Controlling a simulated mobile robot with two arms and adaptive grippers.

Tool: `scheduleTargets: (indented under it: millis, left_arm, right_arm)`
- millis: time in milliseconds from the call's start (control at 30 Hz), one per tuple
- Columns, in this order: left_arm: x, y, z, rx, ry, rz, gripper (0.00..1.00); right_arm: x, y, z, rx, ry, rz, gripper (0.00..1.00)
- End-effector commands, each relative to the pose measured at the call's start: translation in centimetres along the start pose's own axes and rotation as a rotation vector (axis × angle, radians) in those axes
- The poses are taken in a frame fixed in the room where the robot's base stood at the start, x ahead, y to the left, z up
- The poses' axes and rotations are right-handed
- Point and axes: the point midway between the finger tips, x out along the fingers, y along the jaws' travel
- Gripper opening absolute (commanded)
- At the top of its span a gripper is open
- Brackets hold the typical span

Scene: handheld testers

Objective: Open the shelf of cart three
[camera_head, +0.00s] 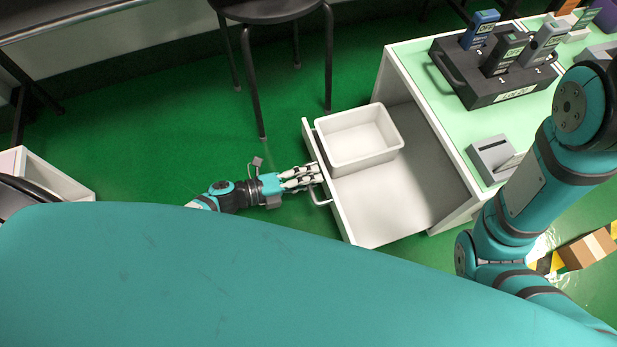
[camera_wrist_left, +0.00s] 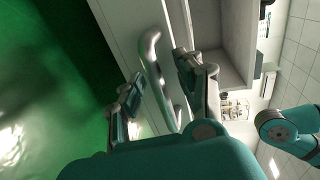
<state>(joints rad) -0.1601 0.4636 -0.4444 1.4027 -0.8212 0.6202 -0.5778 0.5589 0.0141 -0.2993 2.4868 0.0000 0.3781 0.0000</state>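The white cart (camera_head: 389,86) stands at the right in the head view, with its shelf (camera_head: 392,210) pulled out to the left like a drawer. A white bin (camera_head: 360,164) sits in the shelf. The metal handle (camera_head: 319,196) is on the shelf's front. My left gripper (camera_head: 318,177) is at this front, by the handle. In the left wrist view, the handle (camera_wrist_left: 152,62) runs between the spread fingers of my left gripper (camera_wrist_left: 163,90). The fingers look apart from the bar; contact is unclear. My right gripper does not show, only part of that arm.
A dark rack (camera_head: 459,75) with several handheld testers and a grey holder (camera_head: 492,158) stand on the green cart top. A black stool (camera_head: 266,10) stands behind the shelf. A cardboard box (camera_head: 588,248) lies at the right.

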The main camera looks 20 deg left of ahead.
Motion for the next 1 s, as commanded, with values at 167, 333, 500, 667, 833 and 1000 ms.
scheduleTargets:
  millis: [167, 333, 500, 667, 833, 1000]
  left_arm:
    - [0.0, 0.1, -0.1, 0.0, 0.0, 0.001, 0.36]
    - [-1.3, 0.2, 0.0, 0.0, 0.0, 0.004, 0.36]
    - [-4.6, 0.2, -0.1, -0.001, 0.001, 0.006, 0.36]
    - [-8.0, 0.2, -0.1, -0.003, 0.001, 0.005, 0.36]
    - [-10.7, 0.1, -0.1, -0.001, 0.001, 0.003, 0.36]
    - [-11.9, 0.1, 0.0, -0.001, 0.0, 0.001, 0.36]
  right_arm:
    - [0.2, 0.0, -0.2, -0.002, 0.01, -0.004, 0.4]
    - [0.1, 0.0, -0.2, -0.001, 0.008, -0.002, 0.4]
    - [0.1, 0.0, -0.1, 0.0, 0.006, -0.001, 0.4]
    - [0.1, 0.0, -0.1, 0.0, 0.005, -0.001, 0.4]
    - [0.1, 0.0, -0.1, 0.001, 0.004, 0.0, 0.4]
    - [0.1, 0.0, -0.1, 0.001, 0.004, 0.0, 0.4]
